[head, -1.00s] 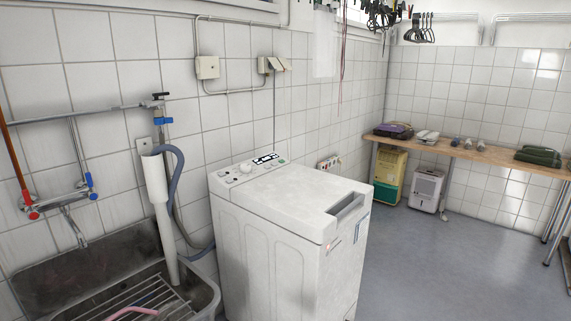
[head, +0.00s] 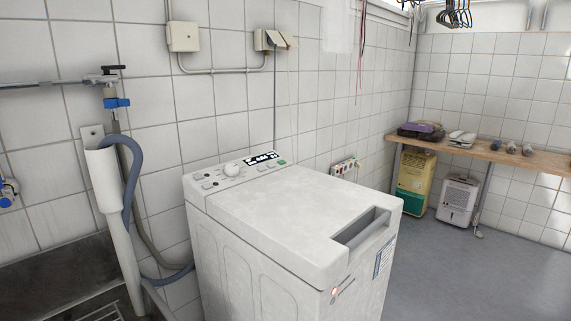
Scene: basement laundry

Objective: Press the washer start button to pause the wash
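The white top-loading washer (head: 270,215) stands in the middle of the head view with its lid shut. Its control panel (head: 215,181) runs along the back of the top, with a round knob (head: 231,169), small dark buttons on the left and a lit dark display (head: 261,160). A small green button (head: 281,162) sits at the panel's right end; its label is too small to read. A small red mark shows on the washer's front side. Neither of my grippers is in view.
A sink (head: 60,275) with a grey drain pipe and blue hose stands left of the washer. A wooden shelf (head: 480,150) with several items runs along the back right, above a yellow-green container and a white dehumidifier (head: 458,199). The grey floor (head: 450,270) at right is clear.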

